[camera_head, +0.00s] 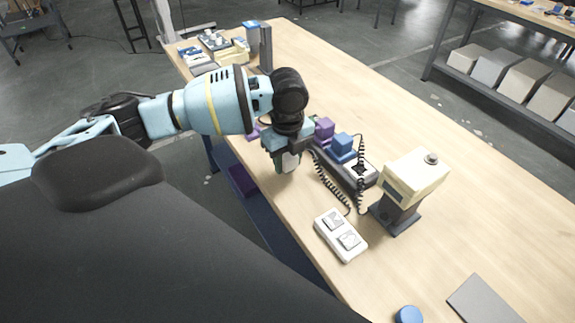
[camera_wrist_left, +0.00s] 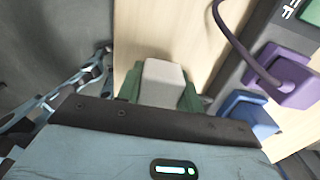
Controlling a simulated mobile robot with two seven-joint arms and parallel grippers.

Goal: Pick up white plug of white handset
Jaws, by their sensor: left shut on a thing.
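My left gripper is shut on the white plug (camera_head: 290,163). In the left wrist view the white plug (camera_wrist_left: 164,82) sits between the green fingertips (camera_wrist_left: 160,92), over the wooden table. In the head view the plug is mostly hidden by the fingers, and I cannot tell its exact height over the table. My right gripper is not in view.
Beside the gripper is a dark socket strip (camera_head: 348,172) with a blue plug (camera_head: 342,143) and a purple plug (camera_head: 324,128). A cream lift unit (camera_head: 414,175) stands right of the cords. A grey plate (camera_head: 484,300) lies at front right.

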